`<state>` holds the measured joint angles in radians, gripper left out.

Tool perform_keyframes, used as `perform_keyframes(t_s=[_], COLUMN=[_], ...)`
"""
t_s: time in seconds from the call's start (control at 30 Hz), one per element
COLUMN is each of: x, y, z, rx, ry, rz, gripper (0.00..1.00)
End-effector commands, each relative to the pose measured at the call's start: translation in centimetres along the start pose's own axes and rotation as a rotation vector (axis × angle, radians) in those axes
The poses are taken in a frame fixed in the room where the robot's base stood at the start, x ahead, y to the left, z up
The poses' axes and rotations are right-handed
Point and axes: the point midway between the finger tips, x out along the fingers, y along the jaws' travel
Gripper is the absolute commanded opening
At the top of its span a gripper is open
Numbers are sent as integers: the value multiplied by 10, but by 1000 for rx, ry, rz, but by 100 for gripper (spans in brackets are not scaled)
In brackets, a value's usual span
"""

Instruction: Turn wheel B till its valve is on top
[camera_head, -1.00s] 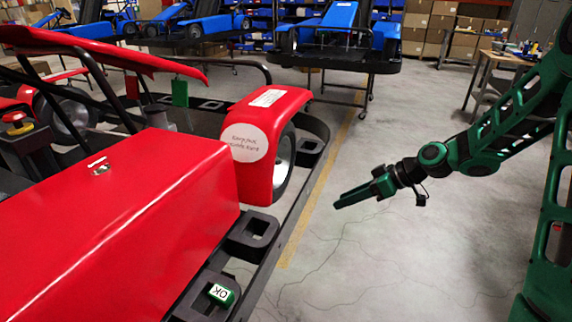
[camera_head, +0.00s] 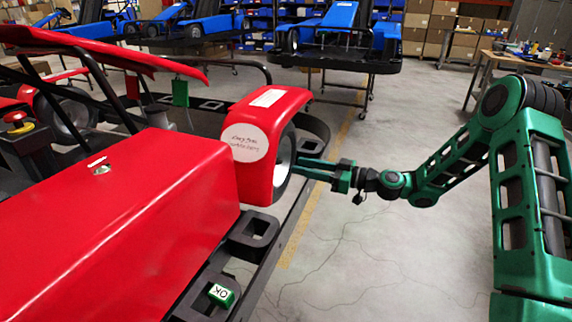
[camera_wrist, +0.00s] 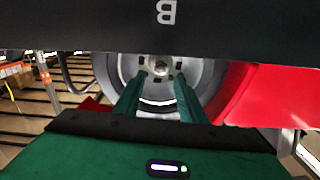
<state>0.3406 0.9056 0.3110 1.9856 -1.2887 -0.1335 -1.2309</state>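The wheel (camera_head: 284,152) sits under the red fender of the red kart. In the wrist view the wheel (camera_wrist: 207,92) shows its pale rim face and a hub with dark square holes. A dark bar lettered B (camera_wrist: 166,12), upside down, crosses the top of that view and covers part of the wheel. I cannot make out the valve. My gripper (camera_head: 298,166) points left at the wheel face. In the wrist view my gripper (camera_wrist: 158,80) is open, its two green fingers apart on either side below the hub, with nothing between them. Whether they touch the wheel is unclear.
The red fender (camera_head: 250,185) and the dark bumper rail (camera_head: 290,230) border the wheel. A green OK block (camera_head: 221,294) lies on the rail. Blue karts on stands (camera_head: 335,50) are behind.

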Motion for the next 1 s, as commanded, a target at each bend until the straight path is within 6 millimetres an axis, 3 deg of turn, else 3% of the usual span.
perform_keyframes(t_s=[0.2,0.4,0.8,0.97,1.0], x=[38,60,66,66,66], y=[-1,-1,0,0,0], z=[0,0,0,0,0], rx=[0,0,1,1,1], ry=[-1,-2,-2,-2,-2], rz=[-3,-2,1,0,0], gripper=[37,37,37,1,0])
